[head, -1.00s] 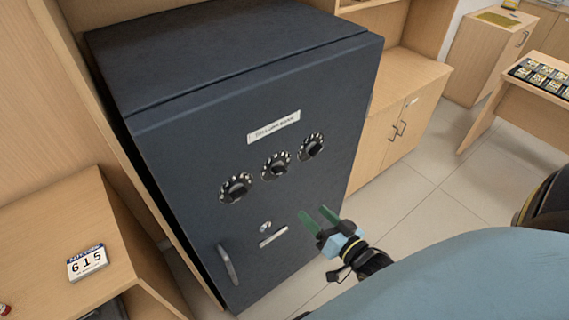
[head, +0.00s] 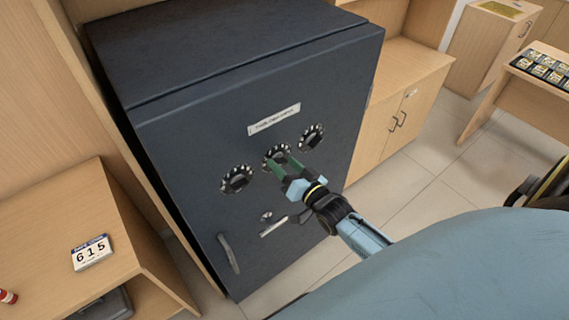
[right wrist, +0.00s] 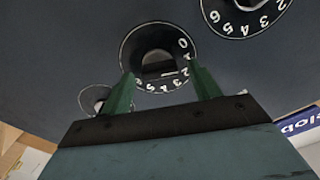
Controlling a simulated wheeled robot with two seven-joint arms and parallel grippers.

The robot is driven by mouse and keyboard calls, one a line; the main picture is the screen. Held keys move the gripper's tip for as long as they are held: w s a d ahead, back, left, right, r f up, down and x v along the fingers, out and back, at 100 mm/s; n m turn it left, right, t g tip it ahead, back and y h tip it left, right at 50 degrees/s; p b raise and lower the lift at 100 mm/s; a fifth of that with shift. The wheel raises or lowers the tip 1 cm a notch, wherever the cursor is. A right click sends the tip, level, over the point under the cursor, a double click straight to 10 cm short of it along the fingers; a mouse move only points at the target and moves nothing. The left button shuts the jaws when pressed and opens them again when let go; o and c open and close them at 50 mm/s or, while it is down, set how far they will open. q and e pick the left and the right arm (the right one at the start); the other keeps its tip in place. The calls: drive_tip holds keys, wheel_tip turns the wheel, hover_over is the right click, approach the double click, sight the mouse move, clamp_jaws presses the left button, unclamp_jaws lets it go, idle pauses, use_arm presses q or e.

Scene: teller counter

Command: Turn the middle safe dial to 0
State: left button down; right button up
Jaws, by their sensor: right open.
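The dark safe (head: 180,150) has a row of three dials on its front. The middle dial (head: 277,156) is partly hidden by my right gripper in the head view. My right gripper (head: 282,165) is open, its green fingers pointing at that dial. In the right wrist view the middle dial (right wrist: 158,62) lies ahead between the two fingertips, with its dark knob bar in the centre and a 0 at its upper right. The fingers appear on either side of it; contact cannot be told. My left gripper is not in view.
The left dial (head: 236,179) and right dial (head: 312,137) flank the middle one. A handle (head: 228,253) and a keyhole with a slot plate (head: 273,226) sit below.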

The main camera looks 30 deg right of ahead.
drive_tip(key=shift+w, duration=0.3)
drive_tip(key=c, duration=1)
drive_tip(key=n, duration=0.2)
drive_tip(key=shift+a+n, duration=0.1)
drive_tip(key=shift+n, duration=0.3)
drive_tip(key=shift+n+p, duration=0.4)
drive_tip(key=shift+n, duration=1.2)
drive_tip(key=o, duration=1)
